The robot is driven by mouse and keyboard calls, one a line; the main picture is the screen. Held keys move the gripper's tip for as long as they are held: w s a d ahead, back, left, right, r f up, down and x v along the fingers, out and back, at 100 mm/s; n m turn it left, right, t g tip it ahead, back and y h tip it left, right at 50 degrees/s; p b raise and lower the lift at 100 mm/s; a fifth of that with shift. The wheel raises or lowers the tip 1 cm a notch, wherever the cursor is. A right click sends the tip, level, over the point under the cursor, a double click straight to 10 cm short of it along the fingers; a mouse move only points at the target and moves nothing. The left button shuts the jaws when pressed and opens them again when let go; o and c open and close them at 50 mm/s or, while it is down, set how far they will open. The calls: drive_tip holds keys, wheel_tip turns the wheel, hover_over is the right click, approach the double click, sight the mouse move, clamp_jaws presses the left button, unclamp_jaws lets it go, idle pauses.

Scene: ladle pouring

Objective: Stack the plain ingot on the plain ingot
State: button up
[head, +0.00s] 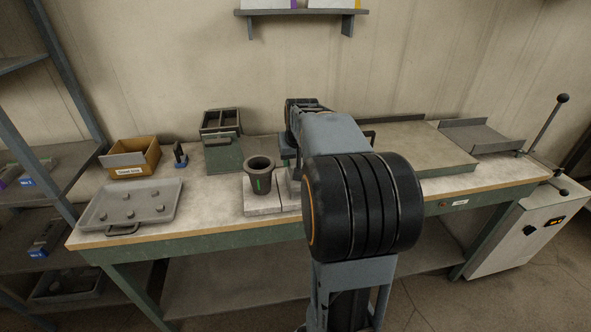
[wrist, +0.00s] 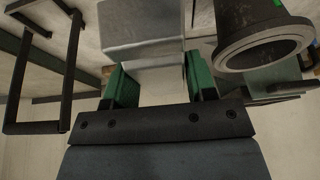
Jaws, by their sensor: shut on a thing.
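My gripper (wrist: 160,88) shows its two green-padded fingers in the wrist view, shut on a pale plain ingot (wrist: 158,82) between them. A larger-looking grey block (wrist: 140,28), which appears to be the other plain ingot, lies just beyond the fingertips. I cannot tell whether the held ingot touches it. In the head view my arm hides most of the gripper and both ingots.
A dark crucible (head: 260,176) with a green stripe stands on pale slabs (head: 262,208) close to the gripper; it also shows in the wrist view (wrist: 262,48). A grey tray (head: 172,207) with several lumps, a cardboard box (head: 131,158) and a green unit (head: 223,155) stand left.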

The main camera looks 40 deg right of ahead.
drive_tip(key=shift+w+d+f, duration=0.35)
drive_tip(key=shift+w+f, duration=0.15)
drive_tip(key=shift+f, duration=0.2)
drive_tip(key=shift+w+d+f, duration=0.3)
drive_tip(key=shift+w+f, duration=0.2)
drive_tip(key=shift+f, duration=0.15)
drive_tip(key=shift+w+f, duration=0.1)
drive_tip(key=shift+f, duration=1.5)
drive_tip(key=shift+f+b, duration=0.2)
drive_tip(key=shift+b, duration=0.1)
drive_tip(key=o, duration=1.3)
drive_tip(key=shift+c, duration=0.2)
drive_tip(key=shift+r, duration=0.1)
